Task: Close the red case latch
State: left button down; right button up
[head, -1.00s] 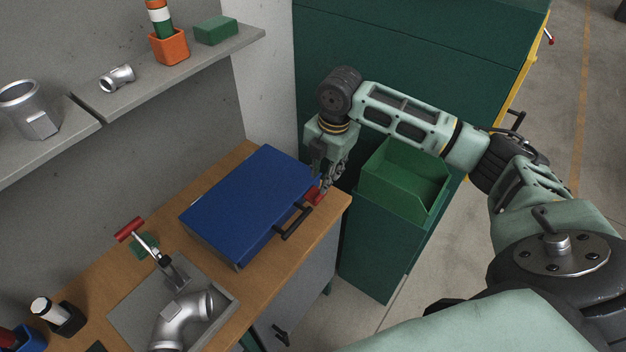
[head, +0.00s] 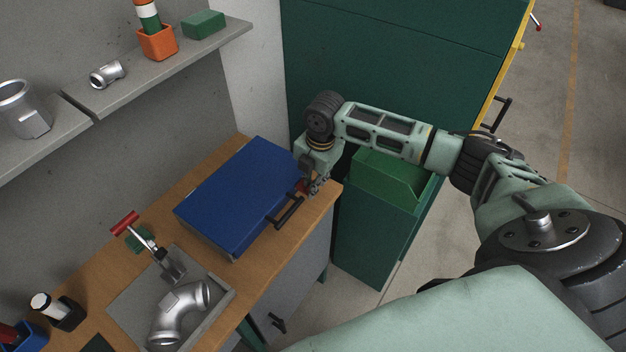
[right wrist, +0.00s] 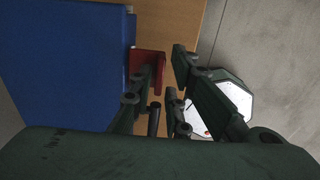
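The blue case (head: 240,195) lies with its lid down on the wooden bench, its dark handle (head: 285,212) facing the front edge. The red latch (right wrist: 147,70) shows beside the case's edge in the right wrist view; in the head view only a bit of red (head: 303,186) shows, mostly hidden by my gripper. My right gripper (head: 316,188) is at the case's right front corner, pointing down. In the right wrist view the fingers (right wrist: 168,75) are apart, with the red latch at the left finger; I cannot tell whether they touch. My left gripper is not in view.
A grey tray (head: 222,300) with a metal pipe elbow (head: 180,312) and a red-handled clamp (head: 145,240) are left of the case. A green bin (head: 385,190) stands right of the bench, under my right arm. A shelf (head: 160,65) hangs above the bench.

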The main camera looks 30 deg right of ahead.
aim_at(314, 202)
grip_shut()
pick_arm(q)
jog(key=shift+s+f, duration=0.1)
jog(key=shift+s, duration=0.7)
